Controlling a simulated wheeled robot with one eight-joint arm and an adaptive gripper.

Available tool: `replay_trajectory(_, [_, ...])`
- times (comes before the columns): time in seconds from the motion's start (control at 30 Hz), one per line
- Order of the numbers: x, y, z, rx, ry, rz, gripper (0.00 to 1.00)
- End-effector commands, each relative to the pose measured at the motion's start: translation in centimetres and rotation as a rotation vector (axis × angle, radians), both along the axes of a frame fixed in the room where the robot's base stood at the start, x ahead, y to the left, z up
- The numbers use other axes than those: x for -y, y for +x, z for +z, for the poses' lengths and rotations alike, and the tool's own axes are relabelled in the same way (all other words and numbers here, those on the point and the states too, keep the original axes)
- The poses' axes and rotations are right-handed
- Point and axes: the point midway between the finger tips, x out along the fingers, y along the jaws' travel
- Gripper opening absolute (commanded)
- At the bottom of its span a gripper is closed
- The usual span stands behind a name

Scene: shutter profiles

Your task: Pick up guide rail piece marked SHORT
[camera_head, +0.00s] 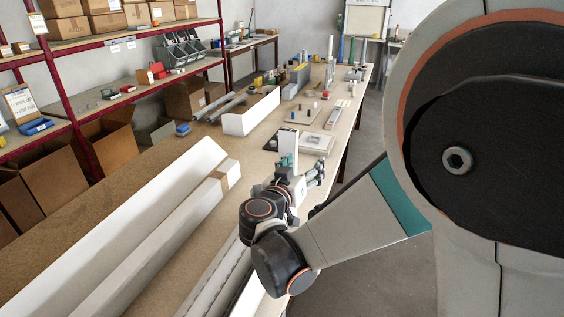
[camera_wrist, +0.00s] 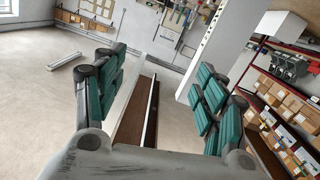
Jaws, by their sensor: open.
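My gripper (camera_head: 308,178) hovers over the long workbench (camera_head: 60,218), near its right edge. In the wrist view its two green-padded fingers (camera_wrist: 158,82) stand wide apart, with nothing held between them. I cannot make out a SHORT mark on any piece, so I cannot tell which one is the guide rail piece. Long white profiles (camera_head: 150,245) lie on the near bench. Grey rails (camera_head: 222,108) lie farther back, beside a white box-like profile (camera_head: 252,112). My arm hides part of the near right bench.
Red-framed shelves (camera_head: 72,115) with cardboard boxes stand along the left. Small parts and plates (camera_head: 316,142) crowd the far bench. A small blue item (camera_head: 183,129) lies near the bench's left edge. The floor (camera_head: 370,135) right of the bench is clear.

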Motion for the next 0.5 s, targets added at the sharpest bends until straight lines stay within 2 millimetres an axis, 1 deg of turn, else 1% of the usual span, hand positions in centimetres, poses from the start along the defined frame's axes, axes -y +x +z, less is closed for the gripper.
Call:
replay_trajectory(0.03, [-2.3,-0.6,-1.2,0.031,0.019,0.018,0.65])
replay_trajectory(0.1, [-4.4,-1.4,-1.9,0.073,0.049,0.028,0.65])
replay_trajectory(0.2, [-6.3,-2.2,-2.4,0.115,0.081,0.037,0.65])
replay_trajectory(0.3, [-7.0,-2.4,-2.5,0.136,0.095,0.039,0.65])
replay_trajectory(0.37, [-6.9,-2.0,-2.6,0.141,0.1,0.039,0.65])
replay_trajectory(0.5, [-5.9,0.2,-2.6,0.141,0.101,0.037,0.65])
